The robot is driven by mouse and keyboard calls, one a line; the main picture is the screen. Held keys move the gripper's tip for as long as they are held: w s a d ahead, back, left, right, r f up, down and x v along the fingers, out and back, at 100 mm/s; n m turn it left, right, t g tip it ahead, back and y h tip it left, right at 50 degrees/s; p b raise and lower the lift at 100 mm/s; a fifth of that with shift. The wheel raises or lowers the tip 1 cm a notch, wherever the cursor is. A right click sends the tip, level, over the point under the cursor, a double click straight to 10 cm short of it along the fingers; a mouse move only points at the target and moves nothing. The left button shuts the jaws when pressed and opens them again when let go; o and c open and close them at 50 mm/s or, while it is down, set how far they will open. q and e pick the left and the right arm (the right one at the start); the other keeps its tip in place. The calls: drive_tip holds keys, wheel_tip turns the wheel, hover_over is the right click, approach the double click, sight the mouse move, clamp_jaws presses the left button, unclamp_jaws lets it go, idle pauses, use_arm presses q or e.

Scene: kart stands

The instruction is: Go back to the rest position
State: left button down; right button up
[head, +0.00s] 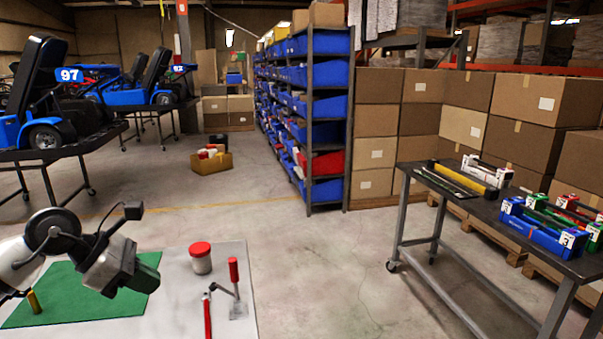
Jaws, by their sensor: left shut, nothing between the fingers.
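My left gripper (132,274) shows at the lower left, with its arm coming in from the left edge. It is shut and empty, over the green mat (95,303) on a pale table top (180,318). A white jar with a red lid (201,262) stands to its right, apart from it. A red-handled upright tool (234,275) and another red-handled tool (208,314) are beside the jar. A small yellow item (34,301) shows at the mat's left, partly hidden by my arm. My right gripper is not in view.
A dark wheeled bench (447,198) with trays and tools stands at the right. Blue-bin shelving (328,105) and stacked cardboard boxes (379,118) are behind. Karts on stands (60,100) are at the left. The floor in the middle (320,255) is clear.

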use_arm(q)
drive_tip(key=s+d+r+n+t+h, duration=0.1)
drive_tip(key=s+d+n+t+h, duration=0.1)
drive_tip(key=d+n+t+h, duration=1)
drive_tip(key=s+a+f+n+y, duration=0.3)
drive_tip(key=f+n+y, duration=0.6)
drive_tip(key=n, duration=0.6)
drive_tip(key=s+a+f+n+y, duration=0.2)
drive_tip(key=a+f+n+y, duration=0.2)
drive_tip(key=f+n+y, duration=0.65)
drive_tip(key=s+f+n+g, duration=0.5)
drive_tip(key=s+g, duration=0.1)
drive_tip(key=s, duration=0.4)
drive_tip(key=s+f+n+g, duration=0.5)
drive_tip(key=s+g, duration=0.1)
drive_tip(key=s, duration=0.4)
wheel_tip(320, 180, down, 25)
drive_tip(key=g, duration=0.1)
drive_tip(key=s+a+f+g, duration=0.1)
drive_tip(key=s+a+f, duration=0.1)
drive_tip(key=s+f, duration=1.4)
drive_tip(key=shift+s+f+m, duration=0.3)
drive_tip(key=shift+s+m, duration=0.05)
